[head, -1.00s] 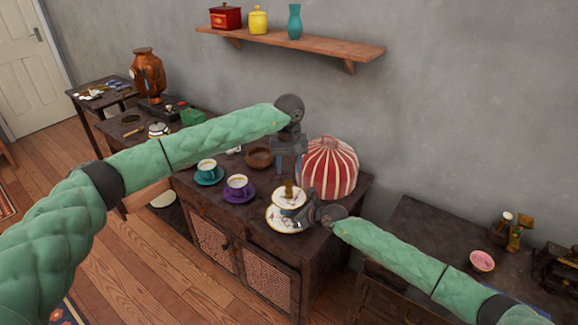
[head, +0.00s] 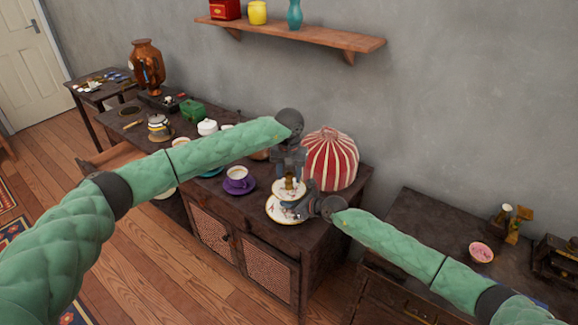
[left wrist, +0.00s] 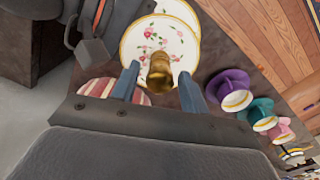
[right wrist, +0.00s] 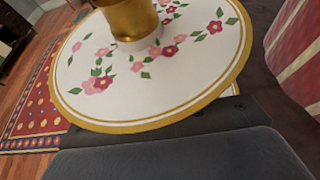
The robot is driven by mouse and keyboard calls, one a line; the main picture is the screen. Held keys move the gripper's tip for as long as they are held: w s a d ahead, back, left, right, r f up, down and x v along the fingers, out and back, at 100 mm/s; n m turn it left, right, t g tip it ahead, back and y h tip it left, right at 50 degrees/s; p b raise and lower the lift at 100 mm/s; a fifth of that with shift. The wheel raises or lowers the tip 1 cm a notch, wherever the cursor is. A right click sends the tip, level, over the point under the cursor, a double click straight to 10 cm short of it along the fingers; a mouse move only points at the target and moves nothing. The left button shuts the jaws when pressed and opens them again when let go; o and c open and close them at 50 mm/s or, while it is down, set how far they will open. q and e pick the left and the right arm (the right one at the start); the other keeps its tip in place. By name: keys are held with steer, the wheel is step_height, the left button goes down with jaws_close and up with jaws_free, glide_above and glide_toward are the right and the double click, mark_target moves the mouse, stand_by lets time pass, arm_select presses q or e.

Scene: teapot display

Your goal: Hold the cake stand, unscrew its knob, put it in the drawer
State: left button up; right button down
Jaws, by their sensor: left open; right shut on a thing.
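The two-tier floral cake stand (head: 280,209) stands on the dark cabinet, with a gold knob (head: 289,186) on top. My left gripper (head: 290,175) points down over the knob. In the left wrist view the knob (left wrist: 157,74) lies between its two open, spread fingers, with gaps at the sides. My right gripper (head: 312,207) is shut on the cake stand from the right side. In the right wrist view the stand's upper plate (right wrist: 150,85) and the knob's base (right wrist: 130,18) fill the view, and the plate hides the fingertips.
A red-and-white striped cosy (head: 331,160) stands close behind the stand. A purple cup and saucer (head: 238,182) sit to its left, with more cups partly behind my left arm. A lower cabinet (head: 440,240) at right bears a pink bowl (head: 481,252) and has free top space.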

arm_select(q)
steer(key=shift+f, duration=0.55)
